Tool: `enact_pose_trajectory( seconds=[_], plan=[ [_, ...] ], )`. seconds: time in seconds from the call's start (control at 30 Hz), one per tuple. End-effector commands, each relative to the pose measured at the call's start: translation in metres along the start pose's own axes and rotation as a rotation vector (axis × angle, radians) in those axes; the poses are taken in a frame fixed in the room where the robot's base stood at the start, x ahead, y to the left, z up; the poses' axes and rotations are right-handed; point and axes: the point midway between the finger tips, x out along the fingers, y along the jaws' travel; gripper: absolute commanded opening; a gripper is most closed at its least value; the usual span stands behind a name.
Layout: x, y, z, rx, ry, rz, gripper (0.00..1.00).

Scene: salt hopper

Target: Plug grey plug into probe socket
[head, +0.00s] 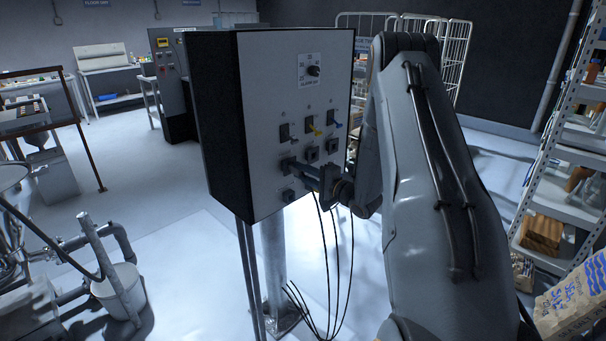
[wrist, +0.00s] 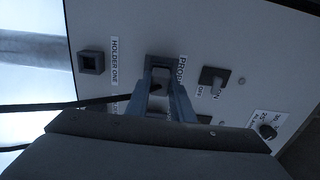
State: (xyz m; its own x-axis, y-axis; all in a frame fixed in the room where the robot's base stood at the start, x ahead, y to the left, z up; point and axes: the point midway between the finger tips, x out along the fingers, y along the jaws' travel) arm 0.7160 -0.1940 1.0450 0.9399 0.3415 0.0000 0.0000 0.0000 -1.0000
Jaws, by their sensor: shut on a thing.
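My gripper (head: 309,172) is at the front of the white panel, and its fingers also show in the wrist view (wrist: 162,84). The fingers are shut on the grey plug (wrist: 160,77), with its dark cable trailing to the left. The plug's front end is at the dark probe socket (wrist: 158,62), beside the label that reads PROBE in part. The socket also shows in the head view (head: 287,163). The plug looks lined up with the socket and touching it or inside it; I cannot tell how deep. The fingers hide part of the plug.
The holder one socket (wrist: 91,62) looks empty. A switch (wrist: 214,78) and a round knob (wrist: 267,131) are on the same panel. Several dark cables (head: 335,250) hang below the box. A shelf rack (head: 555,160) stands to the right; the floor at left is partly clear.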

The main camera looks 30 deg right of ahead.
Motion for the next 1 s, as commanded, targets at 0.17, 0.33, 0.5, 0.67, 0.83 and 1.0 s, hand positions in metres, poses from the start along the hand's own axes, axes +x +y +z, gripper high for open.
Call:
enact_pose_trajectory(
  seconds=[0.17, 0.33, 0.5, 0.67, 0.83, 1.0],
  plan=[
    [0.004, 0.000, 0.000, 0.000, 0.000, -0.001, 0.00],
    [0.007, 0.000, 0.000, 0.000, 0.000, -0.001, 0.00],
    [0.010, 0.000, 0.000, -0.001, 0.000, -0.001, 0.00],
    [0.013, 0.000, 0.000, -0.001, 0.000, 0.000, 0.00],
    [0.016, 0.000, 0.000, -0.001, 0.000, 0.000, 0.00],
    [0.016, 0.000, 0.000, 0.000, 0.001, 0.000, 0.24]
  ],
)
